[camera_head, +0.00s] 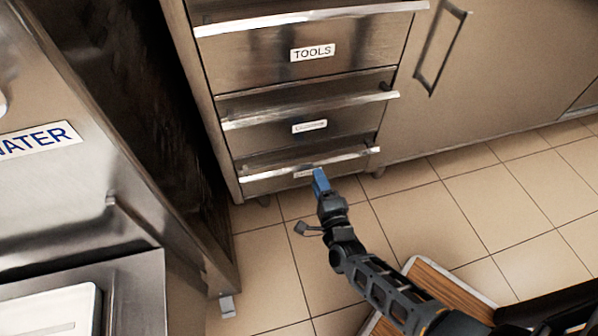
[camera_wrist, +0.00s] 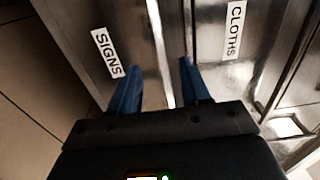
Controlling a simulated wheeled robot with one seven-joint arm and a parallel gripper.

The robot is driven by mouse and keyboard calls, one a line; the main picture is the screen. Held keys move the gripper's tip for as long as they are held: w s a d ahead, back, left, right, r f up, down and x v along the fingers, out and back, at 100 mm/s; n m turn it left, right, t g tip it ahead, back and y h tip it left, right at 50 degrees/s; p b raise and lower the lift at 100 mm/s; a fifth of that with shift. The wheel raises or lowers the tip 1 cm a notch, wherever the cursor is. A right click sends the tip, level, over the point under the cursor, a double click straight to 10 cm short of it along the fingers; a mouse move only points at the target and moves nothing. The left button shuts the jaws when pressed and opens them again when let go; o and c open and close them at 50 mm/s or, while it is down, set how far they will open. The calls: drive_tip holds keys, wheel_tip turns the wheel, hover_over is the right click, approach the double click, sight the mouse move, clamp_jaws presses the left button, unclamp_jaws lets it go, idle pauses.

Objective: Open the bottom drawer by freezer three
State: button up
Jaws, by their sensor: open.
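The bottom drawer (camera_head: 268,183) is the lowest of the steel drawers, and looks shut in the head view. Its label reads SIGNS (camera_wrist: 108,53) in the wrist view. Its bright lip handle (camera_head: 350,157) runs along its top edge. My gripper (camera_head: 320,178) is at the middle of this drawer, partly covering its label in the head view. In the wrist view my gripper (camera_wrist: 160,70) is open, with one blue finger on each side of the handle's bright edge (camera_wrist: 163,60). I cannot tell whether the fingers touch it.
Above are the CLOTHS drawer (camera_head: 350,117) and TOOLS drawer (camera_head: 330,70). A cabinet door with a bar handle (camera_head: 440,50) is at the right. A steel unit with a WATER label (camera_head: 40,140) stands at the left. The tiled floor (camera_head: 490,200) is clear before the cabinet.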

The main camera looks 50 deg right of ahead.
sight(313, 167)
drive_tip(key=b+x, duration=0.1)
drive_tip(key=x, duration=0.5)
drive_tip(key=shift+w+d, duration=0.15)
drive_tip(key=shift+d, duration=0.1)
drive_tip(key=shift+c, duration=0.4)
clamp_jaws()
